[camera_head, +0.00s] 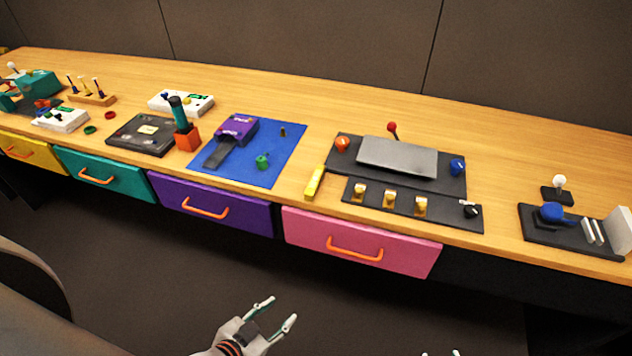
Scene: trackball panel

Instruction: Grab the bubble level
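A small yellow bar, which looks like the bubble level (315,182), lies near the front edge of the wooden counter. It is between the blue mat and the dark panels, above the gap between the purple and pink drawers. My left gripper (282,308) is open and empty, low in front of the counter and well apart from the bar. Only the fingertips of my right gripper (440,353) show at the bottom edge; they are apart, and the rest is out of view.
A blue mat (285,165) with a purple device lies left of the bar. A dark panel (452,213) with yellow switches stands close on its right. Drawers with orange handles, such as the pink drawer (400,252), front the counter. The strip behind the panels is clear.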

